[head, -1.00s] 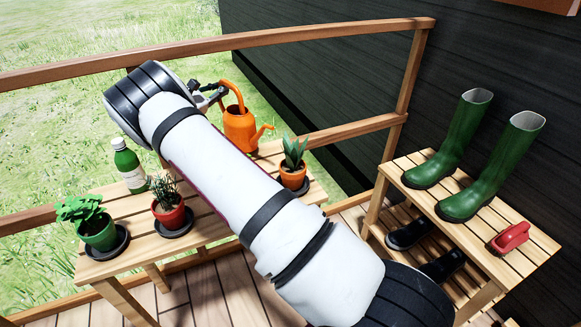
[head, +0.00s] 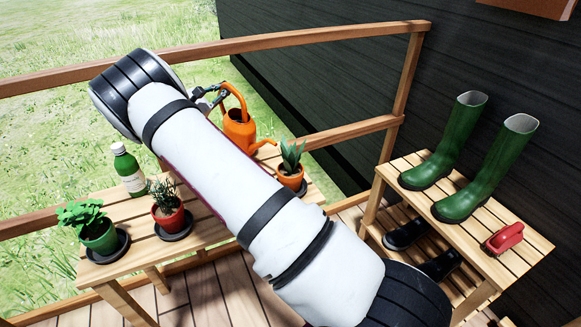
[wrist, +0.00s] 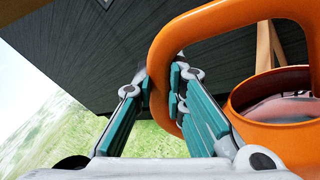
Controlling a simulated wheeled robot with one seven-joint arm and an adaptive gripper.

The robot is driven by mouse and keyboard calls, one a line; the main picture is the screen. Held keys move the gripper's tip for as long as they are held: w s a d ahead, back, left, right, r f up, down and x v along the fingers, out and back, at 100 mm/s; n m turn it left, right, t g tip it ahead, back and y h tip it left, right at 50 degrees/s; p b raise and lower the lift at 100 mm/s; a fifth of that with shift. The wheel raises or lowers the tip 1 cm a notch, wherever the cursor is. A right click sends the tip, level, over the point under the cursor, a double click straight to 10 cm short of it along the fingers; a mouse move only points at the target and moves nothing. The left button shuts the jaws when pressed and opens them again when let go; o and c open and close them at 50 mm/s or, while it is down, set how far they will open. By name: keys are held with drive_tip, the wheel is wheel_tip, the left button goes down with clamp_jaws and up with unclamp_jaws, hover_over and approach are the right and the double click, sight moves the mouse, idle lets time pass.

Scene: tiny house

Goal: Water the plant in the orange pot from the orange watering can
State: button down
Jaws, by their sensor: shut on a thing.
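My gripper (head: 212,97) is shut on the handle of the orange watering can (head: 238,130). In the wrist view the gripper (wrist: 163,88) has its teal finger pads on either side of the orange handle (wrist: 190,35), and the can's open top (wrist: 270,105) shows at right. The can is held up behind the bench, tilted a little, with its spout to the right and low, above and left of the plant (head: 292,157) in the orange pot (head: 291,181). I cannot tell whether water is coming out.
The slatted bench (head: 150,258) also bears a green bottle (head: 129,172), a red pot plant (head: 169,219) and a green pot plant (head: 98,233). A railing (head: 300,38) runs behind. Green boots (head: 490,170) stand on a rack at right.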

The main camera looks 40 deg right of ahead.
sight(226, 84)
drive_tip(key=shift+s+r+m+p, duration=0.3)
drive_tip(key=shift+s+r+p, duration=0.1)
drive_tip(key=shift+s+r, duration=0.25)
drive_tip(key=shift+s+r+m+p, duration=0.4)
drive_tip(key=shift+s+r, duration=0.1)
drive_tip(key=shift+s, duration=0.15)
drive_tip(key=shift+s+d+r+h, duration=0.1)
drive_tip(key=shift+s+r+h, duration=0.1)
drive_tip(key=shift+s+h, duration=0.1)
drive_tip(key=shift+r+m+p, duration=0.15)
drive_tip(key=shift+m+p, duration=0.15)
drive_tip(key=shift+s+r+p, duration=0.25)
drive_tip(key=shift+r+p, duration=0.1)
drive_tip(key=shift+r, duration=0.1)
idle(0.6)
drive_tip(key=shift+w+f, duration=0.1)
drive_tip(key=shift+f, duration=0.15)
drive_tip(key=w+f+n+b, duration=0.1)
drive_tip(key=w+f+b, duration=0.1)
drive_tip(key=w+f+n+b, duration=0.2)
drive_tip(key=w, duration=0.1)
drive_tip(key=shift+w+f, duration=0.1)
drive_tip(key=shift+w+f+n+y+b, duration=0.4)
drive_tip(key=shift+w+n+y, duration=0.1)
drive_tip(key=shift+w+n, duration=0.15)
